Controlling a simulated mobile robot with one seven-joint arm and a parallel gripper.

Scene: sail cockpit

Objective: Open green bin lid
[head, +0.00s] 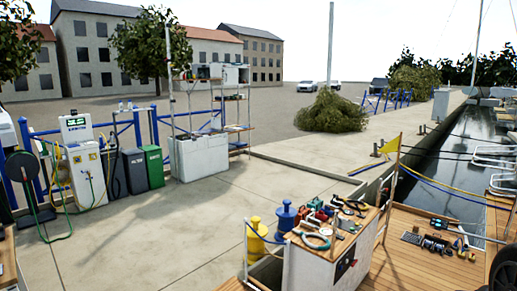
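A green bin (154,167) stands upright on the paved quay at the left, in front of a blue railing. Its lid (151,149) appears to lie shut on top, though it is small in the head view. A dark grey bin (135,171) stands close beside it on the left. My gripper is not in the head view, so its place relative to the green bin is not shown.
A white fuel pump (82,165) with hoses stands left of the bins, and a pale cabinet (198,158) stands to their right. A tool-covered white counter (318,265) is in the foreground. Open paving (170,230) lies before the bins. Water is at the right.

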